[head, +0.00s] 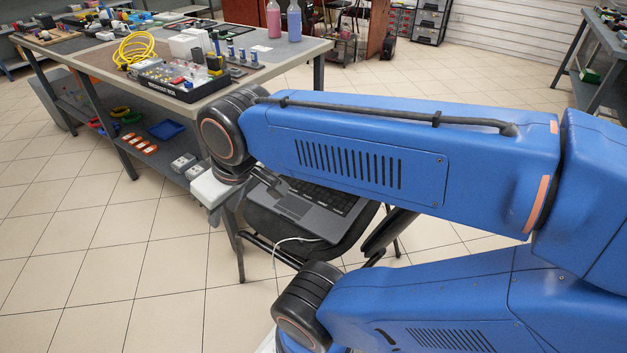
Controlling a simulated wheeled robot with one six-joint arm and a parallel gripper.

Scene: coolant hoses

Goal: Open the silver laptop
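The silver laptop (318,220) rests on a dark chair seat (262,225) near the middle of the head view. Its palm rest, touchpad and part of its black keyboard show, so the lid is not shut flat over them. The lid itself and the far part of the keyboard are hidden behind my blue arm. My gripper (273,185) is a small dark shape below my wrist, over the laptop's left side near the touchpad. I cannot tell whether it touches the laptop. Its fingers are too small and covered to tell open from shut.
A workbench (215,95) stands behind and left, with a breakout box (180,80), a yellow cable coil (135,48) and bottles. A white cable (285,242) hangs over the chair's front. Tiled floor is free at the left. Another bench (590,60) stands far right.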

